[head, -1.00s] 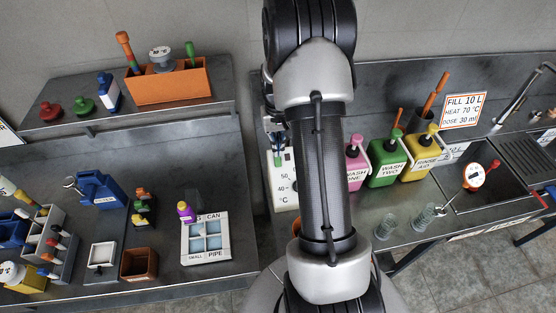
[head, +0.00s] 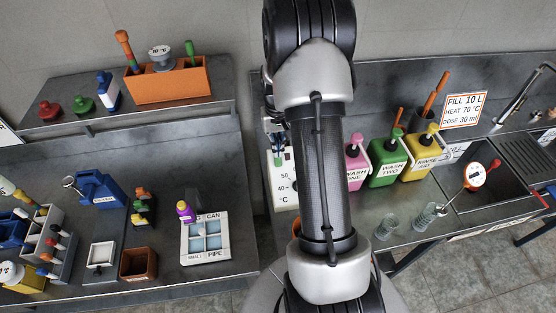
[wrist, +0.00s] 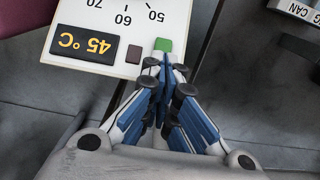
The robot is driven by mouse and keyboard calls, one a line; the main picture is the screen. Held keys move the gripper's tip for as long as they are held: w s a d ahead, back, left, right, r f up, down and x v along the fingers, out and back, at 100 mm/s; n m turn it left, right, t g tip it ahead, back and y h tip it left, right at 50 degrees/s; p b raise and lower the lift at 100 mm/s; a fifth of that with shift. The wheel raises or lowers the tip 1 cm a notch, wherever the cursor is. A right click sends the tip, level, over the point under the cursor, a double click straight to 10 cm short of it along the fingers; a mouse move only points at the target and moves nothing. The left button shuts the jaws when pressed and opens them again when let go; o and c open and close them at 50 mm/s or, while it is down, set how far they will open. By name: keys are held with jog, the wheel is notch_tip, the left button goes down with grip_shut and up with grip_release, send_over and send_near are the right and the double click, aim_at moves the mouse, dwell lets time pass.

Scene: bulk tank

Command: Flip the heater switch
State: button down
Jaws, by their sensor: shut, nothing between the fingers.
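The white heater panel (wrist: 115,30) shows upside down in the wrist view, with dial numbers, a dark display (wrist: 85,46) reading 45 °C, a dark brown rectangle (wrist: 134,54) and a green block (wrist: 163,45). Which of these last two is the switch I cannot tell for sure. My gripper (wrist: 165,66) is shut and empty, its fingertips just below the green block in the picture. Whether they touch it is unclear. In the head view the panel (head: 285,190) is partly hidden behind my arm, and my gripper (head: 277,140) shows at its upper end.
Pink (head: 356,170), green (head: 388,168) and yellow (head: 420,160) wash containers stand right of my arm. Glass beakers (head: 386,227) stand near the front edge, beside a sink (head: 485,190). The left bench holds a tray (head: 205,255) and racks. A gap separates the benches.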

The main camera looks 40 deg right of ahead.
jog(key=shift+f+b, duration=0.45)
jog(key=shift+f, duration=0.25)
dwell(0.3)
jog(key=shift+r+p, duration=2.4)
jog(key=shift+r, duration=1.15)
